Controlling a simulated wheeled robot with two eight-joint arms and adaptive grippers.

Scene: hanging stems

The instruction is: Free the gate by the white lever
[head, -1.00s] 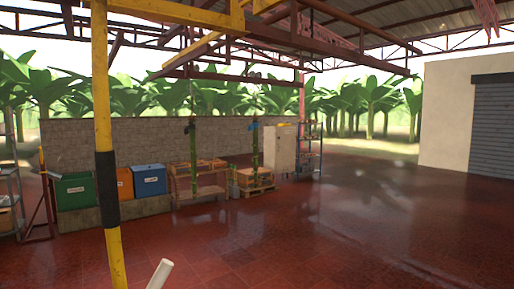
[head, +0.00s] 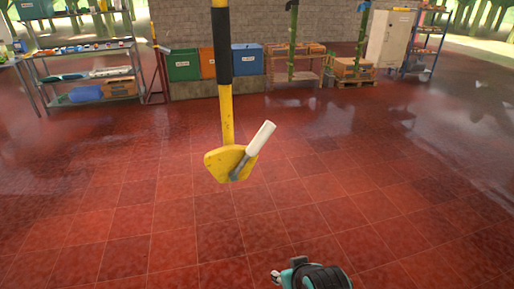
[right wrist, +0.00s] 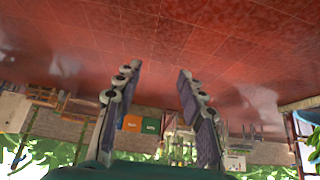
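A yellow post (head: 224,115) with a black sleeve (head: 222,50) hangs down in the middle of the head view. At its lower end is a yellow plate (head: 222,164). The white lever (head: 261,138) is joined to this plate by a grey metal shank and tilts up to the right. My right gripper shows partly at the bottom of the head view, below and right of the lever and apart from it. In the right wrist view the fingers of my right gripper (right wrist: 158,72) are spread with nothing between them. My left gripper is not in view. No gate can be made out.
Red tiled floor (head: 130,210) is clear around the post. At the back stand a loaded metal shelf (head: 85,75), green (head: 184,66), orange and blue (head: 248,59) bins, a wooden rack, a pallet (head: 355,72) and a cabinet (head: 391,40).

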